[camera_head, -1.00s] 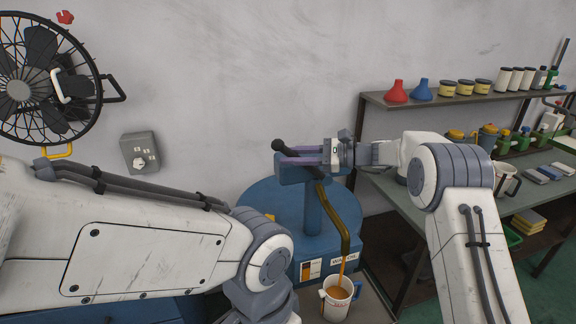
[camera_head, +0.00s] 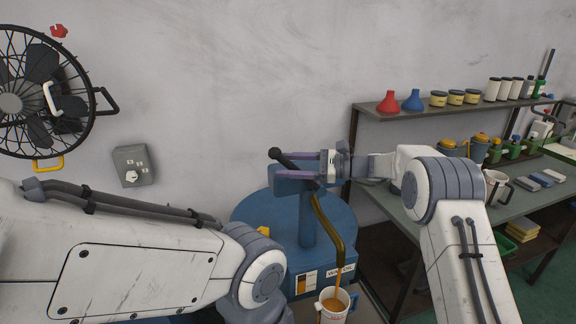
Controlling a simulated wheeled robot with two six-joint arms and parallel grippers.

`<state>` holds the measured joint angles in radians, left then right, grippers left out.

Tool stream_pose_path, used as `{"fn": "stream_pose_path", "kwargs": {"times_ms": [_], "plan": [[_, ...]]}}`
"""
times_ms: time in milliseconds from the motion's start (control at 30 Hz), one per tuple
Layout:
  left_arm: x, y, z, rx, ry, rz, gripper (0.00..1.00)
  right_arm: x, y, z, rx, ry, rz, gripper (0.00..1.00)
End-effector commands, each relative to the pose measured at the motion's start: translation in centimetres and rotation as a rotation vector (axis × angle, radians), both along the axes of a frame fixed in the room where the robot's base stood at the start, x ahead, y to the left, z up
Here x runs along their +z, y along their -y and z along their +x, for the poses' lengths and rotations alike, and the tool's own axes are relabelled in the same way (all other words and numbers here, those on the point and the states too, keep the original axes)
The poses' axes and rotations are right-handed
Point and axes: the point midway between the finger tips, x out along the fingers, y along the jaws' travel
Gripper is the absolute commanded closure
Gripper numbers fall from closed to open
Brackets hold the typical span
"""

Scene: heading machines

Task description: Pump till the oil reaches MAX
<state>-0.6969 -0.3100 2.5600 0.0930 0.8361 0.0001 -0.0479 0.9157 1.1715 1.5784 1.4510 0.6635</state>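A blue oil drum (camera_head: 345,222) stands against the wall with a blue hand pump (camera_head: 308,220) on top. The pump's dark lever (camera_head: 276,153) ends in a black knob and slopes down to the right. My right gripper (camera_head: 290,164) has its purple fingers around the lever, one on each side; the lever runs between them. A brass spout (camera_head: 338,240) bends down over a white mug (camera_head: 348,300) with red lettering. Brown oil shows in the mug and a stream falls from the spout. The MAX mark is too small to read. My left gripper is out of view.
A wall fan (camera_head: 40,95) and a grey switch box (camera_head: 133,166) are at the left. A shelf (camera_head: 430,112) with red and blue funnels and jars stands at the right, above a bench (camera_head: 500,210) with cans and a mug.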

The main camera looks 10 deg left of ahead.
Motion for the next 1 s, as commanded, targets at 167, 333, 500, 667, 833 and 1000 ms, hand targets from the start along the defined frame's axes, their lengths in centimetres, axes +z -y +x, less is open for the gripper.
{"fn": "stream_pose_path", "kwargs": {"times_ms": [167,333,500,667,833,1000], "plan": [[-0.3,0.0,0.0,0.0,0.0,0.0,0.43,-0.1,0.5,0.0,0.0,0.001,0.0,0.43],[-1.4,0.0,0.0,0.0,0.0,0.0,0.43,-0.1,3.1,-0.1,-0.004,0.002,0.0,0.43],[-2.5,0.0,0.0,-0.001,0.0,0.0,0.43,0.0,6.6,-0.3,-0.004,0.002,0.0,0.43],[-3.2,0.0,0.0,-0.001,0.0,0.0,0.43,0.3,9.1,-0.5,-0.002,0.001,0.0,0.43],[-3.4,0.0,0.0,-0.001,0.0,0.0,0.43,0.5,10.3,-0.6,-0.001,0.001,0.0,0.43],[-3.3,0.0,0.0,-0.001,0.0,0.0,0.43,0.6,10.5,-0.7,0.0,0.001,0.0,0.43]]}}
